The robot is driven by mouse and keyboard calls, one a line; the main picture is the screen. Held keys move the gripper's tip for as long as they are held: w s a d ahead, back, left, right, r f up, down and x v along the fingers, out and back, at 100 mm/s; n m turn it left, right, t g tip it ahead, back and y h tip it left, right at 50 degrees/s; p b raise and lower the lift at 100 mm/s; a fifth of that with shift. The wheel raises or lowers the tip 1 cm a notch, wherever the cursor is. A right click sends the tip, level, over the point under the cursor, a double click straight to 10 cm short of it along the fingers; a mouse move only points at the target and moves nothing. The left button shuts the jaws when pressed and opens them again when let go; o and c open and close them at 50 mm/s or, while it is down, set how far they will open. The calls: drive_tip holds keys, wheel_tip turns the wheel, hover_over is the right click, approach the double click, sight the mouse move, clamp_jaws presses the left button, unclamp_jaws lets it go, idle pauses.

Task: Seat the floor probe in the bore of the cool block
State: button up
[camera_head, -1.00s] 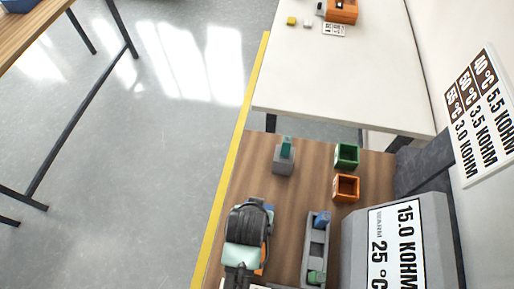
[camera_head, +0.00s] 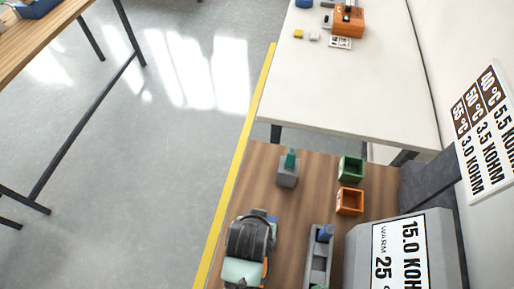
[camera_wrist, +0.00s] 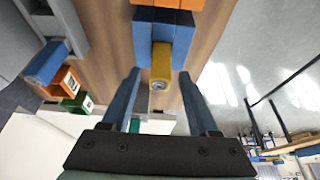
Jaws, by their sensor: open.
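My gripper (camera_wrist: 162,105) is open, its two blue-grey fingers apart with nothing gripped between them. Just beyond the fingertips in the wrist view is a yellow piece (camera_wrist: 162,62) with a round grey end. It is against a blue block (camera_wrist: 183,35), with orange parts (camera_wrist: 185,3) behind. A grey block (camera_head: 288,178) with an upright teal piece (camera_head: 291,158) on top stands at the far part of the wooden table (camera_head: 318,200). No label shows which piece is the floor probe or which block is the cool one. My arm hides much of the yellow piece's surroundings in the head view.
A green bin (camera_head: 351,169) and an orange bin (camera_head: 350,202) stand right of the grey block. A grey rack (camera_head: 317,265) holds a blue piece (camera_head: 326,232). A sloped sign panel (camera_head: 405,255) is at the right. A white table (camera_head: 350,90) lies beyond.

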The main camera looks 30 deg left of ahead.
drive_tip(key=v, duration=1)
drive_tip(key=shift+s+r, duration=0.2)
drive_tip(key=shift+r, duration=0.05)
